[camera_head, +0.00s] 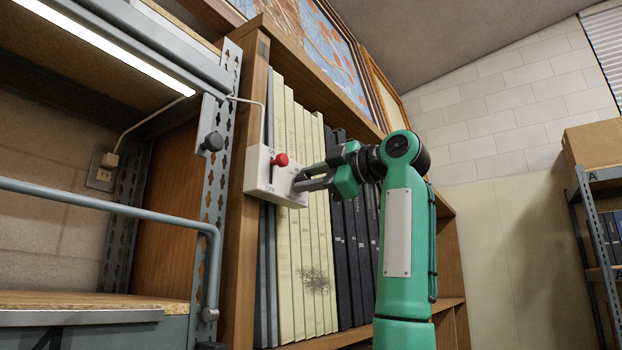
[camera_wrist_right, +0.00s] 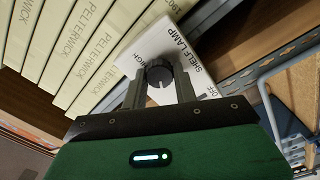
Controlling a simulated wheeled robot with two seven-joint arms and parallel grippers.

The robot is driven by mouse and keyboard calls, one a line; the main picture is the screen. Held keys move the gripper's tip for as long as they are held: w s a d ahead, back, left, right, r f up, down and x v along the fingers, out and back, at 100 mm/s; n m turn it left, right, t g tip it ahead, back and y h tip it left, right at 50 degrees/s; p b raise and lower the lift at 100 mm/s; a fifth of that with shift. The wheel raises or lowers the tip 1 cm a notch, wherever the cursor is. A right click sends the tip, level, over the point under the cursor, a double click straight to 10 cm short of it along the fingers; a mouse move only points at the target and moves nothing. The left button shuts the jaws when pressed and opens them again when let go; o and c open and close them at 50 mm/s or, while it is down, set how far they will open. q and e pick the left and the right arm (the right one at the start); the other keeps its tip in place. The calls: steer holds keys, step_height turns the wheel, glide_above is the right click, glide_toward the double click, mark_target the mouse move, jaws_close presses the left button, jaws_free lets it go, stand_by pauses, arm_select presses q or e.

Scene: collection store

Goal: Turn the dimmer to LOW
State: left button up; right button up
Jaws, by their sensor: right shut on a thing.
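The white shelf lamp box (camera_head: 262,180) is fixed to the upright edge of the wooden bookcase. My right gripper (camera_head: 303,180) is at the box's right part. In the right wrist view its two fingers are on either side of the knob, shut on it. The box (camera_wrist_right: 148,45) shows "SHELF LAMP", "OFF" and part of "HIGH" there. The LOW mark is not readable, and I cannot tell the knob's exact setting. My left gripper is not in view.
Pale book spines (camera_head: 298,240) and dark binders (camera_head: 350,240) stand close behind my right gripper. A lit lamp tube (camera_head: 110,42) is above.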

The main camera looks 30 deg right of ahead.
steer(key=o, duration=1)
steer(key=shift+a, duration=0.1)
steer(key=shift+c, duration=0.2)
steer(key=b+v, duration=0.6)
steer(key=v, duration=0.8)
steer(key=shift+w, duration=0.1)
